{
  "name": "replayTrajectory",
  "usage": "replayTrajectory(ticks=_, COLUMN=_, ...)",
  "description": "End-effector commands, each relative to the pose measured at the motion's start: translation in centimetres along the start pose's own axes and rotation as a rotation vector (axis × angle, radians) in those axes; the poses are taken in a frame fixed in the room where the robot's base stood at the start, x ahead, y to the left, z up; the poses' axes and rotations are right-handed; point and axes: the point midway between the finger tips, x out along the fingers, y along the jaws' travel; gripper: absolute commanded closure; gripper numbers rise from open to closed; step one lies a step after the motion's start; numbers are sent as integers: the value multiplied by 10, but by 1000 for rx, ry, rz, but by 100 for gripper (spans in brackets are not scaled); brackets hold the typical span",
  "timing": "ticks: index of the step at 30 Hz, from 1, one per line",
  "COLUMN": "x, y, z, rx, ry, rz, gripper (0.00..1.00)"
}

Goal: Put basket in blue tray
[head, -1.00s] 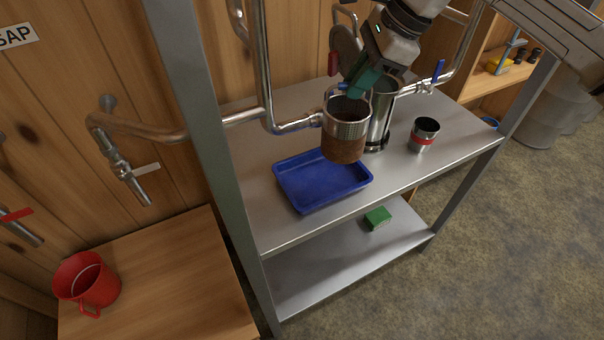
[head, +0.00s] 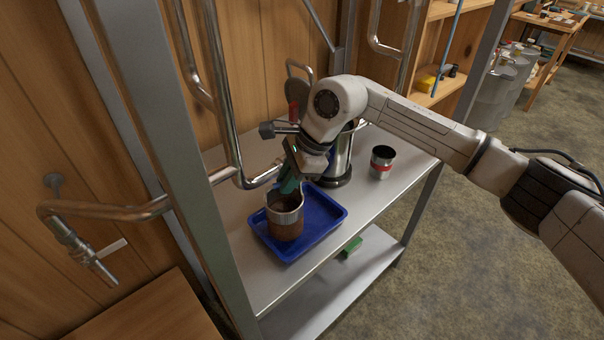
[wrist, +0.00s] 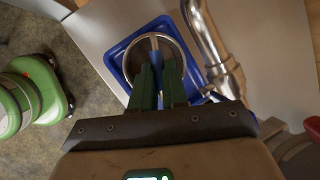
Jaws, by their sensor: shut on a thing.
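The basket (head: 285,222) is a round metal cup with a brown lower part and a ring handle. In the head view it is upright and within the outline of the blue tray (head: 318,236), toward its left side. I cannot tell whether its base touches the tray floor. My gripper (head: 288,186), with green fingers, is above the basket and shut on its handle. In the wrist view the gripper (wrist: 160,80) reaches over the basket (wrist: 174,48), and the blue tray (wrist: 117,55) shows around it. The basket's far side is partly hidden by the fingers.
The tray lies on a metal shelf (head: 250,280). A pipe (head: 235,140) and a shelf post (head: 185,150) stand to the left.

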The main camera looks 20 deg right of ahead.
Motion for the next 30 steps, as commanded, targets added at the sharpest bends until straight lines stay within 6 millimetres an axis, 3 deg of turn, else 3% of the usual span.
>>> replayTrajectory(ticks=5, x=5, y=0, z=-6, rx=3, ry=0, rz=-2, gripper=100)
replayTrajectory(ticks=12, x=-7, y=-14, z=-39, rx=6, ry=0, rz=-1, gripper=100)
replayTrajectory(ticks=16, x=4, y=-11, z=-42, rx=1, ry=-1, rz=0, gripper=100)
replayTrajectory(ticks=28, x=11, y=-10, z=-45, rx=-1, ry=1, rz=-1, gripper=100)
replayTrajectory(ticks=29, x=10, y=-10, z=-44, rx=0, ry=1, rz=-1, gripper=84)
replayTrajectory(ticks=30, x=9, y=-10, z=-44, rx=0, ry=1, rz=-1, gripper=80)
